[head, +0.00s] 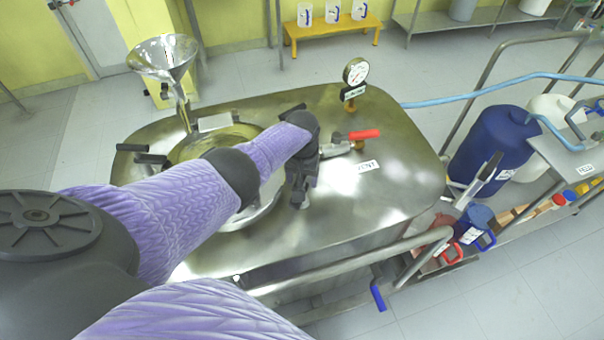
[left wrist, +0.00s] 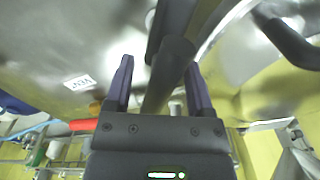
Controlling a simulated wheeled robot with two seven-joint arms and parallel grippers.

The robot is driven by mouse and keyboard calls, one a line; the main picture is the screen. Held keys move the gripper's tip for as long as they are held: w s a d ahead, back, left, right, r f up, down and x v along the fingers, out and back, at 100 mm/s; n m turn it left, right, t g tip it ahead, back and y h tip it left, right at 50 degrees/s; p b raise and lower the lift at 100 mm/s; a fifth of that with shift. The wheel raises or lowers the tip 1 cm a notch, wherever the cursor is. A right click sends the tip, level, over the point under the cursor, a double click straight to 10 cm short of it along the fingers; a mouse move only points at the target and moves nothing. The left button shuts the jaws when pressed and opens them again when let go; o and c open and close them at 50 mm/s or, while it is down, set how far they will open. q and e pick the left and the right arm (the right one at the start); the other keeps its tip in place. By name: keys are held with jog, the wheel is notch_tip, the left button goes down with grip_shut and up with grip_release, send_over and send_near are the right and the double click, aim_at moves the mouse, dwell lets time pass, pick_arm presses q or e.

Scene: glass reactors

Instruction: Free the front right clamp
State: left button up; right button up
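The steel reactor lid (head: 400,150) carries a round hatch (head: 222,132) with black-handled clamps around its rim. Dark clamp handles show at the hatch's left (head: 150,159) and at its far right (head: 292,110). My left gripper (head: 301,192) points down at the hatch's front right edge and hides most of the clamp there. In the left wrist view, its two fingers (left wrist: 160,80) are apart, one on each side of a dark clamp handle (left wrist: 176,62). Gaps show beside the handle; contact is not visible. My right gripper is not in view.
A valve with a red handle (head: 364,134) and a VENT label (head: 368,166) sit just right of the gripper. A pressure gauge (head: 355,72) and a steel funnel (head: 164,58) stand at the back. A steel rail (head: 345,262) runs along the front.

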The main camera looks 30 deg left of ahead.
pick_arm(q)
notch_tip(320, 180, up, 9)
jog(key=p, duration=0.6)
jog(key=shift+r, duration=0.5)
jog(key=shift+f, duration=0.15)
